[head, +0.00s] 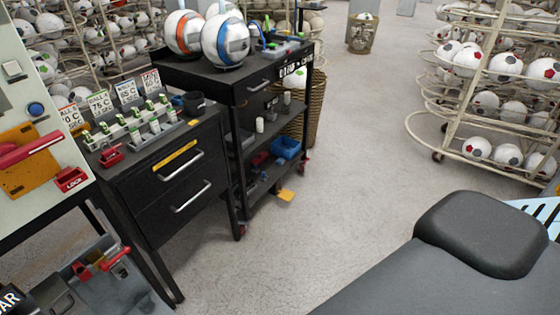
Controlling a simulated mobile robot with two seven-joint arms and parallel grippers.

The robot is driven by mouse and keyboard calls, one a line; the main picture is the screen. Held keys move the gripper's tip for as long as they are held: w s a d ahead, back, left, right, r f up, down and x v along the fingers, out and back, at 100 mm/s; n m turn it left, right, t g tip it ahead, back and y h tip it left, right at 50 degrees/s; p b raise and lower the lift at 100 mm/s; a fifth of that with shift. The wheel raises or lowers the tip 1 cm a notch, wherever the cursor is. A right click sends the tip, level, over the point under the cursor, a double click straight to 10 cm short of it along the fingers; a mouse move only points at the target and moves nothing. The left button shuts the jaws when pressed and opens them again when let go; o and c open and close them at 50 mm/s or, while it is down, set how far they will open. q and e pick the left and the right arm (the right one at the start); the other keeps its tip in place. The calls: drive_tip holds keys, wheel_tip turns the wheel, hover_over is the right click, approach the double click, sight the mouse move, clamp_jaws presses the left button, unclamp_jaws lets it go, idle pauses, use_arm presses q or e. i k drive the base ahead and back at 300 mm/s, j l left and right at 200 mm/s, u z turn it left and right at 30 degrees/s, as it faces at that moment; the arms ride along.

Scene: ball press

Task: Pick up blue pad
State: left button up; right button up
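I cannot make out a blue pad for certain in the head view. Blue items in sight are a small blue bin (286,148) on the middle shelf of the black cart, a round blue button (35,109) on the pale machine panel at the left, and small blue items (253,31) on the cart top. Neither of my grippers is in view.
Two balls, one with orange (184,33) and one with blue (226,40), rest on the black cart (190,72). A black drawer cabinet (175,210) stands before it. Ball racks (487,95) stand at the right. The floor (330,190) between is clear. A dark padded shape fills the lower right.

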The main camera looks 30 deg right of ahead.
sight(280, 161)
drive_tip(key=i+l+u, duration=0.2)
drive_tip(key=l, duration=1.05)
drive_tip(key=i+l+u, duration=0.15)
drive_tip(key=i+l, duration=0.2)
drive_tip(key=l, duration=1)
drive_tip(key=i+l+u, duration=0.2)
drive_tip(key=l, duration=1.1)
drive_tip(key=l+u, duration=0.15)
drive_tip(key=l, duration=1.2)
